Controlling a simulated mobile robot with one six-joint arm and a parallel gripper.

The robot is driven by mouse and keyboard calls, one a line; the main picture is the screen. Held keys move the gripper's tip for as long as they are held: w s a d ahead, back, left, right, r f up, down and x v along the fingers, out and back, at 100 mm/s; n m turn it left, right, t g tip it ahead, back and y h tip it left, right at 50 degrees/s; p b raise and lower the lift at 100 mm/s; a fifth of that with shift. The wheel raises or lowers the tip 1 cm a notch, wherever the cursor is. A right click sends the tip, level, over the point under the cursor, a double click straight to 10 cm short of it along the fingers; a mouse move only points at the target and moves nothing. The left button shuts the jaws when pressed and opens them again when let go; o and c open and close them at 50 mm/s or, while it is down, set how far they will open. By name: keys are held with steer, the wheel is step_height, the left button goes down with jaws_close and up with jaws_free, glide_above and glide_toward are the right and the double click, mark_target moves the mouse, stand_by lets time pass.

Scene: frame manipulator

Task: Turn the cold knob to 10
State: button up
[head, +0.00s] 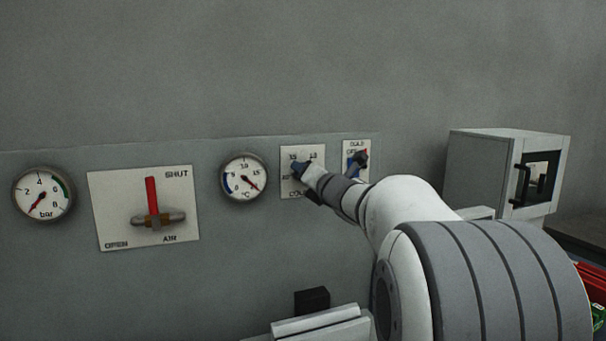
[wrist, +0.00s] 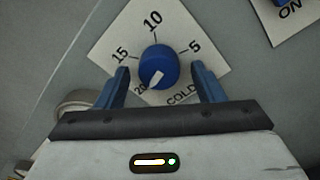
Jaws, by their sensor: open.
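The cold knob (wrist: 158,66) is a round blue knob on a white plate (wrist: 183,27) marked 5, 10, 15, 20 and COLD. Its white pointer faces down-left in the wrist view, close to the 20 mark. My gripper (wrist: 160,72) is open, with one blue finger on each side of the knob and small gaps visible; I cannot tell how far the fingers reach along its depth. In the head view my gripper (head: 302,169) is at the cold plate (head: 287,157) and hides much of the knob and lettering.
A round °C gauge (head: 243,177) is left of the cold plate, its red needle pointing lower right. Further left are an AIR valve (head: 152,207) and a bar gauge (head: 43,194). Another switch plate (head: 357,146) is close on the right. A grey cabinet (head: 480,165) stands further right.

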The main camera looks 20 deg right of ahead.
steer(key=shift+w, duration=0.2)
steer(key=shift+c, duration=0.2)
steer(key=c, duration=0.9)
steer(key=shift+c, duration=0.2)
